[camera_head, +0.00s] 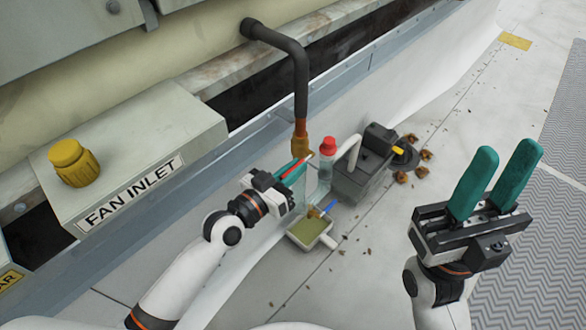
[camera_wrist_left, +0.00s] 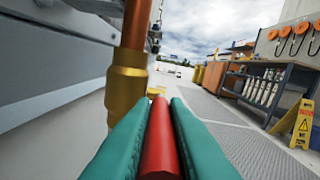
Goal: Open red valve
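The red valve handle (camera_wrist_left: 160,138) is a red bar by a brass fitting below a copper pipe (camera_wrist_left: 126,88) in the left wrist view. In the head view a thin strip of its red (camera_head: 292,169) shows at my left gripper, just below the brass fitting (camera_head: 301,145) of the dark, insulated pipe (camera_head: 300,80). My left gripper (camera_head: 299,172) has its green fingers close against both sides of the red bar, with no clear gap. Its fingers partly hide the bar. My right gripper (camera_head: 507,160) is open and empty, fingers upward, at the right.
A clear bottle with a red cap (camera_head: 328,147) and a grey pump box (camera_head: 363,165) stand just right of the left gripper. A small tray (camera_head: 302,241) lies below. A FAN INLET box with a yellow knob (camera_head: 74,163) is left. The floor at right is largely clear.

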